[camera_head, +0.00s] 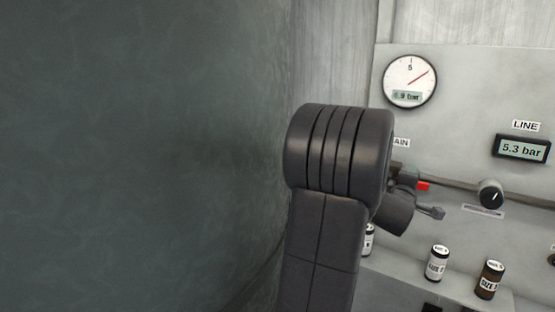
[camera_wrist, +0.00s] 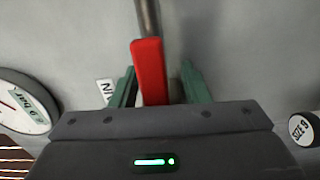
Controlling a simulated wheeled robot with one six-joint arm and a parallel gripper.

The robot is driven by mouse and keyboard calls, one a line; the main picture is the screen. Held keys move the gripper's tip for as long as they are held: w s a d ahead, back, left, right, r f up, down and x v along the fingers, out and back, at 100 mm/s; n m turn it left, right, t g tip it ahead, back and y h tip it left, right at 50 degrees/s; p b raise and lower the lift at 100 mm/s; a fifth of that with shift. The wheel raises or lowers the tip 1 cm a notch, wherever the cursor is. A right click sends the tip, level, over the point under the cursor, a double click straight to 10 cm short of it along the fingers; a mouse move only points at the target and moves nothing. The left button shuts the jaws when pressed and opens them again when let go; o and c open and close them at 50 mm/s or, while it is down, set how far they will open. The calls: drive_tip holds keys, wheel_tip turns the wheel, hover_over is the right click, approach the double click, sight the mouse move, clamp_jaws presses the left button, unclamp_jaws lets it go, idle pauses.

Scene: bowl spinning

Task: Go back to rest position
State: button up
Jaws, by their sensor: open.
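My gripper (camera_wrist: 160,84) is open in the wrist view, with one green finger on each side of a red handle (camera_wrist: 149,70). A gap shows between the handle and the right finger; the left finger overlaps the handle's edge, and I cannot tell if they touch. The handle sits at a grey pipe (camera_wrist: 147,18). In the head view a small red piece (camera_head: 423,186) shows just right of my dark arm. My arm hides most of the area around it, and the fingers cannot be made out there.
A grey panel carries a round gauge (camera_head: 410,81), a LINE display (camera_head: 521,149) reading 5.3 bar and a black knob (camera_head: 491,194). Labelled canisters (camera_head: 437,263) (camera_head: 490,279) stand on the ledge below. A large dark green curved surface (camera_head: 140,150) fills the left.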

drive_tip(key=shift+a+f+m+b, duration=0.15)
drive_tip(key=shift+f+m+b, duration=0.2)
drive_tip(key=shift+m, duration=0.45)
drive_tip(key=shift+s, duration=0.15)
